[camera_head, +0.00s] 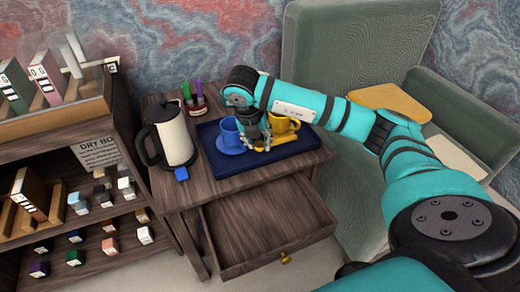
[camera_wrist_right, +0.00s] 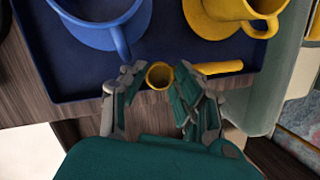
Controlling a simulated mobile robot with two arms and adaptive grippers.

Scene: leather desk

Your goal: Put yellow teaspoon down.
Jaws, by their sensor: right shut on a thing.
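My right gripper (camera_head: 262,146) is over the front part of the dark blue tray (camera_head: 228,166), shut on the yellow teaspoon (camera_head: 296,136). In the right wrist view the teaspoon's round yellow bowl (camera_wrist_right: 160,75) is between the fingertips (camera_wrist_right: 158,82), and its handle (camera_wrist_right: 220,67) points right. I cannot tell whether the teaspoon touches the tray. A blue cup (camera_head: 229,132) on a blue saucer (camera_head: 230,148) stands at the tray's left. A yellow cup (camera_head: 281,125) stands behind the teaspoon, partly hidden by the gripper. My left gripper is not in view.
The tray lies on a wooden side table (camera_head: 185,188) with an open, empty drawer (camera_head: 265,225). A kettle (camera_head: 172,132), a small blue block (camera_head: 182,174) and a pen holder (camera_head: 196,105) stand left of the tray. A shelf is at left, a green armchair (camera_head: 350,190) at right.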

